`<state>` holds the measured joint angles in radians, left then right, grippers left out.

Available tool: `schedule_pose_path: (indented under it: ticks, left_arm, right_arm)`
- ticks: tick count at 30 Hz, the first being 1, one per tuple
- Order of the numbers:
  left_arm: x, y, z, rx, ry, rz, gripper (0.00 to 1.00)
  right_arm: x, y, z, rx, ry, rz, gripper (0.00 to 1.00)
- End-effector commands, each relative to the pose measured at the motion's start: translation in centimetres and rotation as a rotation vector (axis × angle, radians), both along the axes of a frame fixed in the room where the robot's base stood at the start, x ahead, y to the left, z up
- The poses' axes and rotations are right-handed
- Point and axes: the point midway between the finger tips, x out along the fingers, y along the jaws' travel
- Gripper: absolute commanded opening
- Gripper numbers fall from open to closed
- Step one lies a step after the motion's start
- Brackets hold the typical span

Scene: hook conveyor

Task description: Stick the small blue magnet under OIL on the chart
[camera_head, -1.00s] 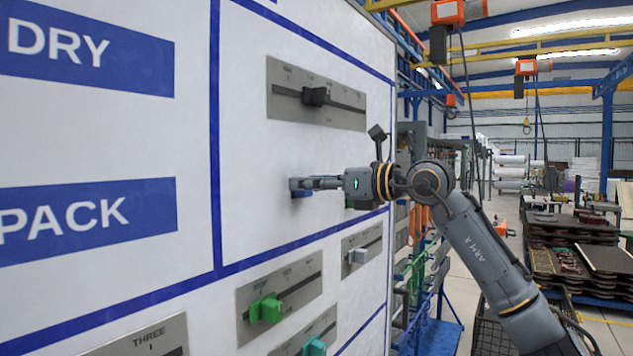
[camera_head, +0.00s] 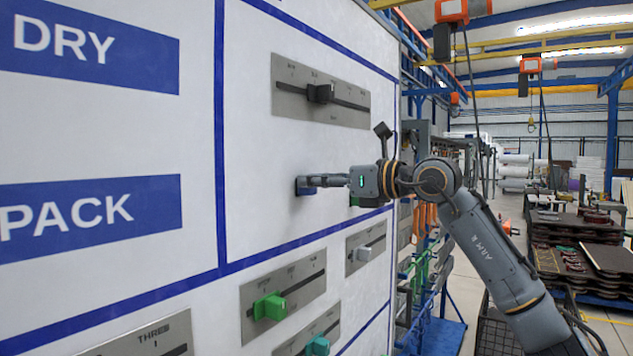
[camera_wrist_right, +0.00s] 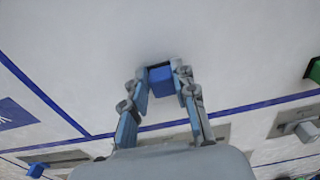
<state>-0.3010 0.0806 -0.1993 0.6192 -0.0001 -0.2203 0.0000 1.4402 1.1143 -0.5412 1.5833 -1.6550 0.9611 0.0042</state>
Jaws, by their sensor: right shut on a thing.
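The small blue magnet (camera_head: 304,188) is at the white chart (camera_head: 265,160), in the blank panel below the black-knob slider. In the right wrist view the blue magnet (camera_wrist_right: 161,79) sits between the fingertips. My right gripper (camera_head: 310,182) is shut on it, its fingers pointing at the chart; it also fills the right wrist view (camera_wrist_right: 166,88). I cannot tell whether the magnet touches the chart. The labels DRY (camera_head: 55,38) and PACK (camera_head: 68,214) show at the left. No OIL label is in view. My left gripper is not in view.
A slider with a black knob (camera_head: 320,93) is above my gripper. Sliders with green (camera_head: 270,307), grey (camera_head: 364,254) and teal (camera_head: 317,346) knobs are below. A green piece (camera_head: 354,200) is partly hidden behind my gripper. Racks and pallets stand right of the chart.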

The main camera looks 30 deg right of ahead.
Motion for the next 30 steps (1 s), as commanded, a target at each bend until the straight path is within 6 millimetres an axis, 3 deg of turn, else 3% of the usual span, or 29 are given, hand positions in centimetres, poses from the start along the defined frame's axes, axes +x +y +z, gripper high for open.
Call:
schedule_pose_path:
  ticks: [30]
  left_arm:
    - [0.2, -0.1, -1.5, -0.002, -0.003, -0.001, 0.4]
  right_arm:
    - [-3.9, -1.7, -0.1, 0.0, 0.0, -0.002, 0.02]
